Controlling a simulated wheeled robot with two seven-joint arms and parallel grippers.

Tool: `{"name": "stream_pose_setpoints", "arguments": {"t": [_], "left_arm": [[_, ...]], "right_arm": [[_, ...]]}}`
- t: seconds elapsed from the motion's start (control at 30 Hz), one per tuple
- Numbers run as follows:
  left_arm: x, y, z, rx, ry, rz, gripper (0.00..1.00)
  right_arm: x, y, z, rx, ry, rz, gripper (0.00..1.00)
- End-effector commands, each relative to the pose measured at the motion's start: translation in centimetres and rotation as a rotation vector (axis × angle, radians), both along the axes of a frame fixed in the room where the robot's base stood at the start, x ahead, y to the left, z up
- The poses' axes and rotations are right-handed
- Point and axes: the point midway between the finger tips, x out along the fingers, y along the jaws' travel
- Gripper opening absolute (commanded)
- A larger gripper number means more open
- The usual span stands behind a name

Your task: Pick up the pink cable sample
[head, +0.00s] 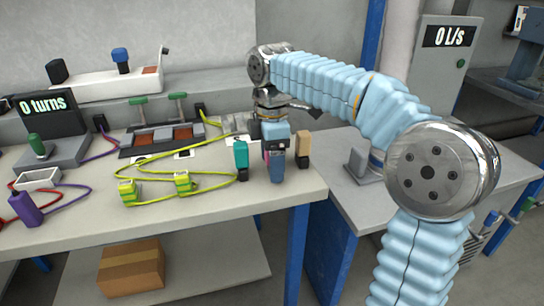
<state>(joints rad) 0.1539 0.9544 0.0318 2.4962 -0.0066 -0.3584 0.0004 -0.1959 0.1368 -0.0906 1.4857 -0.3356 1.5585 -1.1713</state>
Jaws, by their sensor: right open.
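My right arm comes in from the right and reaches over the bench's front right corner. My right gripper (272,118) hangs over a row of small upright cable samples; it is open, though its fingertips are hard to make out. A small pink patch, seemingly the pink cable sample (284,145), shows just below the gripper, mostly hidden behind a blue sample (277,171). A teal sample (241,154) stands to the left and a tan sample (303,145) to the right. I cannot tell whether the gripper touches any of them. My left gripper is out of view.
Yellow-green cable (150,201) with two striped plugs lies on the bench (90,225), left of the samples. A cardboard box (131,267) sits on the lower shelf.

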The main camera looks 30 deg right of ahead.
Motion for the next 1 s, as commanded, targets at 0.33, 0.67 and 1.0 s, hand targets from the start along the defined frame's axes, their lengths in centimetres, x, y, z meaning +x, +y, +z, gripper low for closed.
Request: {"name": "stream_pose_setpoints", "arguments": {"t": [0.33,0.67,1.0], "left_arm": [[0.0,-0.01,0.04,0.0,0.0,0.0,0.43],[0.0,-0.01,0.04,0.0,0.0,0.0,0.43],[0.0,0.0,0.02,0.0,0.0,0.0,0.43]], "right_arm": [[0.0,-0.01,-0.67,0.0,0.0,0.0,0.69],[0.0,-0.01,-0.65,0.0,0.0,0.0,0.18],[0.01,0.0,-0.27,0.0,0.0,0.0,0.16]]}}
